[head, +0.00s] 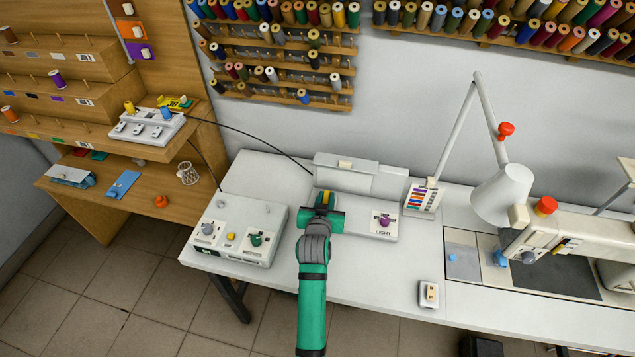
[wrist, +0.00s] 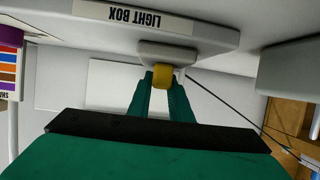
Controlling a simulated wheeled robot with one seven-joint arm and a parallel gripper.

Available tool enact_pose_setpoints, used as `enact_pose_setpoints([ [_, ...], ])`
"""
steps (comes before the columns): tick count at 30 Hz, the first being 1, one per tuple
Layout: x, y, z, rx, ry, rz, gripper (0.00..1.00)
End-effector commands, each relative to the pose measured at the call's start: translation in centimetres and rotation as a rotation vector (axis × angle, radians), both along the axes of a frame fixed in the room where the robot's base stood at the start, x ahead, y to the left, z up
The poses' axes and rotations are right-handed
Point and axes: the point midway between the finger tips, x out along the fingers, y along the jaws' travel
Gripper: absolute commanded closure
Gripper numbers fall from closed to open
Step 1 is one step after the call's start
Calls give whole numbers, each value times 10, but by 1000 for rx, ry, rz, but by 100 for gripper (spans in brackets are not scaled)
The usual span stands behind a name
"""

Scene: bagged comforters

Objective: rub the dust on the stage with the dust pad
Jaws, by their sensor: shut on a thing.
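My gripper (head: 325,199) is over the left part of the light box. Its green fingers (wrist: 163,92) are closed on a small yellow grip, which shows between the fingertips in both views. In the wrist view a pale grey block (wrist: 168,52) sits against the yellow grip (wrist: 162,77); together they look like the dust pad. The light box (head: 375,229) has a raised back panel and its "LIGHT BOX" label (wrist: 136,16) shows upside down in the wrist view. A pale rectangular panel (wrist: 108,83) beside the fingers may be the stage. I cannot make out dust or whether the pad touches.
A control box (head: 235,232) with knobs stands left of my arm. A purple knob (head: 384,220) is on the light box's right side. A colour chart (head: 423,197), a lamp (head: 502,190) and a sewing machine (head: 575,235) stand further right. The front tabletop (head: 375,275) is mostly clear.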

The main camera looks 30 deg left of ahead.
Motion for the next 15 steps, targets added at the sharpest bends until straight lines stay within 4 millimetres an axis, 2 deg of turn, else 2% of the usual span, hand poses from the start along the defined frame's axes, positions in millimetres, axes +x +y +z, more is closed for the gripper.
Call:
enact_pose_setpoints([
  [6, 1, 8, 3, 0, 1, -9, 100],
  [8, 2, 8, 19, 2, -4, -9, 100],
  [15, 2, 7, 41, 1, -3, -9, 100],
])
